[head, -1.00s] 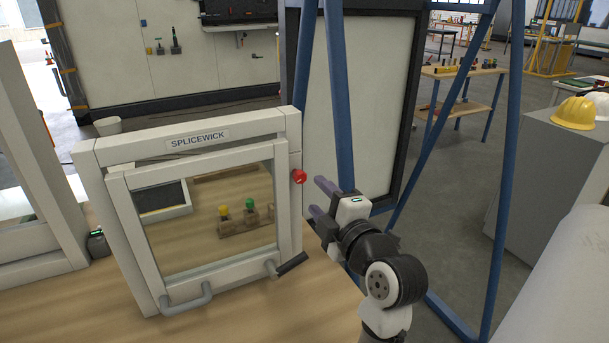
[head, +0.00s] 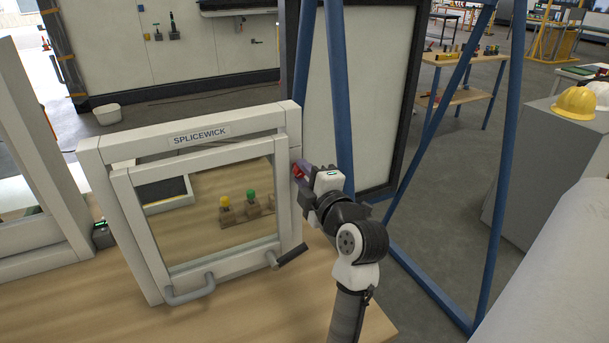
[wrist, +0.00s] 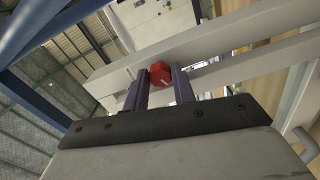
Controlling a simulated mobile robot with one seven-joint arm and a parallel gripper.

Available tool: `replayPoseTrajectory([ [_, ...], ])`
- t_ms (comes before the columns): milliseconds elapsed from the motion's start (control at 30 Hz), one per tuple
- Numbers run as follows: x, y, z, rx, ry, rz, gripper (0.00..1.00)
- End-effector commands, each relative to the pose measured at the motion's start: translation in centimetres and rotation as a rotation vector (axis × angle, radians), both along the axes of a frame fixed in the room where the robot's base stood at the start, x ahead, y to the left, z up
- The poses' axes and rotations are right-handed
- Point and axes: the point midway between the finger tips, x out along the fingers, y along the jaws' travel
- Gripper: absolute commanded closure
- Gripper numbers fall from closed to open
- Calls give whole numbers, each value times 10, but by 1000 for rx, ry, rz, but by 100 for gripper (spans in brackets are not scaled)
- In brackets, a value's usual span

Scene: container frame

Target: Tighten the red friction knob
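The red friction knob (head: 299,172) sits on the right post of the white frame labelled SPLICEWICK (head: 90,160). My gripper (head: 306,173) is at the knob, coming from the right, with its purple fingers around it and partly hiding it. In the wrist view the red knob (wrist: 160,73) shows between the two fingertips (wrist: 160,82), with one finger on each side. Little or no gap shows beside the knob, and I cannot tell whether the fingers press on it. The inner sash (head: 122,205) with its clear pane stands within the frame.
A grey handle (head: 190,290) and a dark-gripped lever (head: 290,256) stick out at the frame's lower edge. Yellow and green knobs on blocks (head: 240,214) show through the pane. Blue struts (head: 340,110) stand close behind my arm. The wooden tabletop (head: 240,315) is clear in front.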

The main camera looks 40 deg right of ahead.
Motion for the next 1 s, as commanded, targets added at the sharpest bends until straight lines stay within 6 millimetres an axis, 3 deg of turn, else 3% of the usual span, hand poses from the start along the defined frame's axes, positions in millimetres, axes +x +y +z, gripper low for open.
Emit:
replayPoseTrajectory([
  [133,0,0,0,0,0,0,97],
  [600,0,1,-1,245,-59,2,97],
  [933,0,0,0,261,-62,1,97],
  [967,0,0,0,261,-62,1,70],
  [1000,0,0,0,261,-62,1,65],
])
